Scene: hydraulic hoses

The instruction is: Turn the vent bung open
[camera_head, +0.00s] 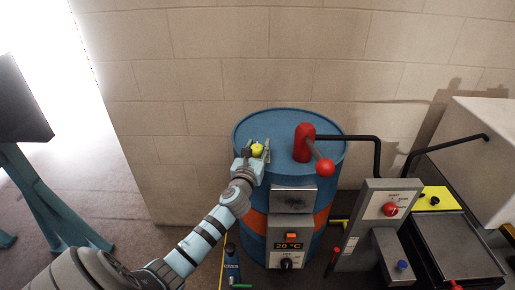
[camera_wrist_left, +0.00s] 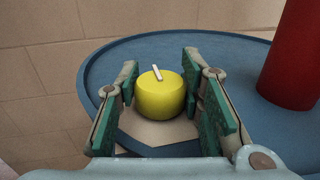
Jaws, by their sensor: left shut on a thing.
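The vent bung (camera_head: 257,149) is a yellow round knob on the lid of the blue drum (camera_head: 250,124), near its left side. In the left wrist view the bung (camera_wrist_left: 160,97) sits upright on a pale patch, with a white line on its top pointing mostly away from me. My left gripper (camera_head: 257,151) reaches in from the front left at lid height. Its green-padded fingers stand on both sides of the bung, shut on it. My right gripper is not in view.
A red pump (camera_head: 305,143) with a red-knobbed lever stands on the lid just right of the bung. A black pipe (camera_head: 350,137) runs right from it. A control box (camera_head: 290,240) reading 20 °C is on the drum's front. Grey equipment (camera_head: 380,215) stands at right; the wall (camera_head: 200,90) is behind.

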